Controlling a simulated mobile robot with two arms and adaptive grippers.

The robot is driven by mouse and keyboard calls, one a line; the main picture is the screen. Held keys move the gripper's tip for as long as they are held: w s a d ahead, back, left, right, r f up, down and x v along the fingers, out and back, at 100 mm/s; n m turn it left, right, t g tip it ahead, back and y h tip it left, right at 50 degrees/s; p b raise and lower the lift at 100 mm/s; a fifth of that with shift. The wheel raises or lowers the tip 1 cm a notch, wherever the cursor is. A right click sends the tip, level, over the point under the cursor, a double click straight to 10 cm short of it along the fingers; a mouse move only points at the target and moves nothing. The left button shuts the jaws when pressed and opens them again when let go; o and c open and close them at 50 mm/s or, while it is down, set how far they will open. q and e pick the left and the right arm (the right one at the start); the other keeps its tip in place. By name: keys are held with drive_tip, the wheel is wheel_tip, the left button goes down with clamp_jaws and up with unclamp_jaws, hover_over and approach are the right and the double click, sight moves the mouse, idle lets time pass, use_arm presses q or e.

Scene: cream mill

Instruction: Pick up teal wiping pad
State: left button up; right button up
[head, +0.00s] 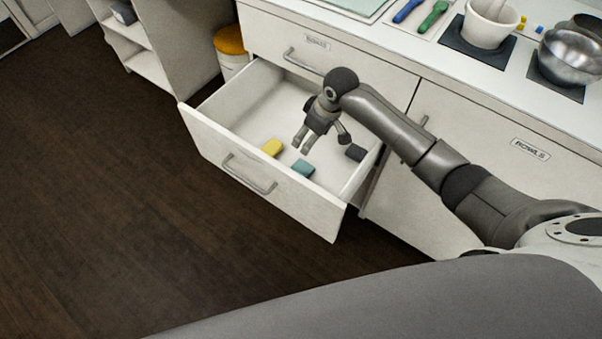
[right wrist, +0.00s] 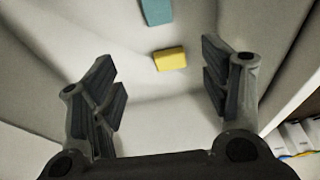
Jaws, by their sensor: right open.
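The teal wiping pad (head: 303,168) lies on the floor of the open drawer near its front panel, between a yellow pad (head: 272,147) and a dark grey pad (head: 355,152). In the right wrist view the teal pad (right wrist: 157,11) is at the top edge, partly cut off, with the yellow pad (right wrist: 170,59) below it. My right gripper (head: 303,144) hangs over the drawer, behind and above the teal pad, apart from it. In the right wrist view its fingers (right wrist: 160,92) are spread with nothing between them. My left gripper is not in view.
The open drawer (head: 226,157) has raised walls around the pads. Above it is a counter (head: 390,41) with a mortar (head: 487,24), a metal bowl (head: 570,55) and blue and green tools. A bin with an orange lid (head: 229,40) stands behind the drawer. The floor at left is clear.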

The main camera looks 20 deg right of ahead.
wheel_tip(320, 180, down, 6)
drive_tip(key=b, duration=0.4)
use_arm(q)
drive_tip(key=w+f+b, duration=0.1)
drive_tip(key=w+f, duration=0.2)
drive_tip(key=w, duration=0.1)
use_arm(e)
drive_tip(key=b, duration=0.2)
hover_over(303, 167)
drive_tip(key=f, duration=0.4)
drive_tip(key=s+f, duration=0.1)
drive_tip(key=shift+d+f, duration=0.4)
drive_tip(key=shift+s+d+b+x, duration=0.1)
drive_tip(key=shift+s+b+x, duration=0.2)
drive_tip(key=shift+x, duration=0.95)
drive_tip(key=shift+s+d+b+x, duration=0.15)
drive_tip(key=shift+b+x, duration=0.25)
drive_tip(key=shift+x, duration=0.9)
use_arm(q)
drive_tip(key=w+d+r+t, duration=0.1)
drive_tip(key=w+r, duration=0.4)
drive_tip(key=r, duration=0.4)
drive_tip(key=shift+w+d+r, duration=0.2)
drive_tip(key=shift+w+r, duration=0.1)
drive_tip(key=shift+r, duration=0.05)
use_arm(e)
drive_tip(key=shift+w+f, duration=0.2)
drive_tip(key=shift+f, duration=0.2)
drive_tip(key=c, duration=0.8)
